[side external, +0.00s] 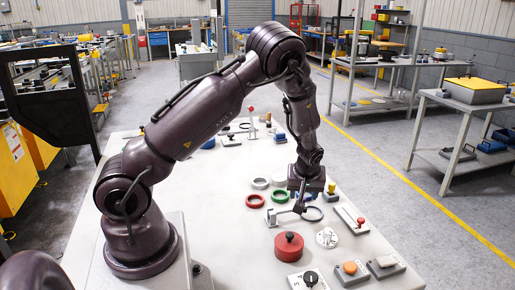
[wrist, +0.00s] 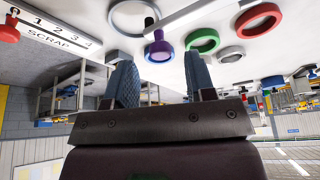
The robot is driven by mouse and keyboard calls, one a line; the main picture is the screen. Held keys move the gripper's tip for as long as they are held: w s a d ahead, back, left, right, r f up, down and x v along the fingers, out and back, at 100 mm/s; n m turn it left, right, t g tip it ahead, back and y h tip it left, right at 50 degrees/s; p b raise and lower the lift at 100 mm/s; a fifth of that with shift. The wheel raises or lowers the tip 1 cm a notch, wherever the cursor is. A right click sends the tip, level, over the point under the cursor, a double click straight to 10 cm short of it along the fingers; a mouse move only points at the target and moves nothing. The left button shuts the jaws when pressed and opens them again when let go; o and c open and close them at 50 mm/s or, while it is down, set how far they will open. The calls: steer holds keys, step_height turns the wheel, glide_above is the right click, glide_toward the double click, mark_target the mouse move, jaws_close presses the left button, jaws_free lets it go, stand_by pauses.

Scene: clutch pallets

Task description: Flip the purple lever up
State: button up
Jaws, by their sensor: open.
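The purple lever's knob (wrist: 158,48) shows in the wrist view as a purple cylinder with a wider, blue-tinged end, close to the end of a pale bar (wrist: 205,12). In the side view the knob (side external: 299,207) is small and dark, beside a grey bar and base (side external: 272,217). My gripper (wrist: 160,62) is open and empty, its two blue-grey fingers apart, with the knob appearing between and beyond their tips. In the side view my gripper (side external: 304,193) points down just above and behind the knob. Whether they touch cannot be told.
A grey ring (wrist: 133,20), green ring (wrist: 203,41) and red ring (wrist: 258,19) lie close by. A numbered SCRAP plate (wrist: 52,32) with a red knob stands to one side. A red cylinder (side external: 289,247) and white dial (side external: 327,238) stand in front.

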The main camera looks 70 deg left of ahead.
steer(key=v, duration=1)
steer(key=s+d+r+m+t+h, duration=0.2)
steer(key=s+d+r+m+h, duration=0.2)
steer(key=s+d+r+m, duration=0.9)
steer(key=shift+s+d+r+h, duration=0.3)
steer(key=shift+s+d+r, duration=0.9)
steer(key=shift+s, duration=0.9)
steer(key=shift+a+r, duration=0.1)
